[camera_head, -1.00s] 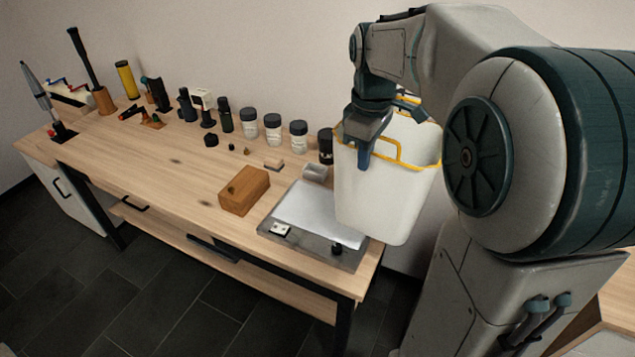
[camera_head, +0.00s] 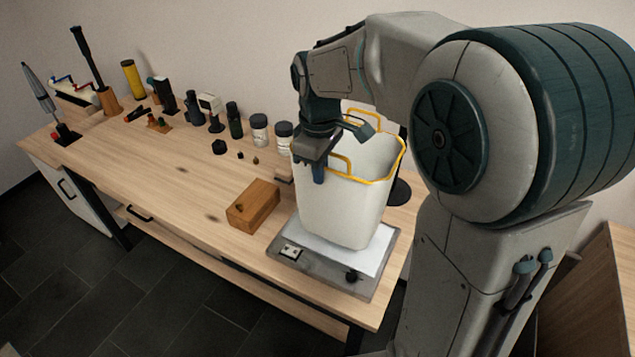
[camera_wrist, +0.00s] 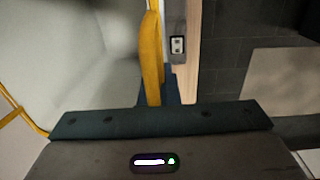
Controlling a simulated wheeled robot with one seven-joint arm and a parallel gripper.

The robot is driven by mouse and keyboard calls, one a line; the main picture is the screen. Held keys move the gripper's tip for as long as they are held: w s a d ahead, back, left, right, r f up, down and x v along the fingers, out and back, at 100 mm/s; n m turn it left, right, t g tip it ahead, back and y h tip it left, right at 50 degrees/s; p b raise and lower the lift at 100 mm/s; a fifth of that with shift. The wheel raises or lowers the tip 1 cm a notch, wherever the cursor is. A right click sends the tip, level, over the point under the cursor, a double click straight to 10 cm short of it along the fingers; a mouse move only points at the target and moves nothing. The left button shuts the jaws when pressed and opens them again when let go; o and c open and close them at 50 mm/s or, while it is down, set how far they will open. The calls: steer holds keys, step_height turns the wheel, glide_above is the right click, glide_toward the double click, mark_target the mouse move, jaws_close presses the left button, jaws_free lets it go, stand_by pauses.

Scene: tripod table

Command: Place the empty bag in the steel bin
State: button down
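The bag is a white, open-topped container (camera_head: 340,215) with a yellow rim and two yellow handles. It is upright, directly over a flat grey metal platform (camera_head: 375,278) at the near right of the bench; I cannot tell whether its base touches. My gripper (camera_head: 319,172) is at the bag's left upper edge, shut on the near yellow handle. In the wrist view the yellow handle (camera_wrist: 152,60) runs down to the fingers, with the pale bag wall at left. The bag's inside bottom is hidden. I cannot make out a clear steel bin.
A wooden block (camera_head: 254,206) lies left of the platform. Dark-lidded jars (camera_head: 259,130) and several bottles and tools line the back of the wooden bench (camera_head: 165,180). The bench's front middle is clear. A dark round object (camera_head: 399,192) is behind the bag.

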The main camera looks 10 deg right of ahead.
mark_target(347, 210)
steer(key=shift+a+f+p, duration=0.15)
steer(key=shift+f, duration=0.95)
steer(key=shift+a+f+p, duration=0.1)
steer(key=shift+f+p, duration=0.05)
steer(key=shift+f, duration=0.9)
steer(key=shift+w+f, duration=0.1)
steer(key=shift+f, duration=0.2)
steer(key=c, duration=1.6)
jaws_free()
steer(key=shift+r, duration=0.1)
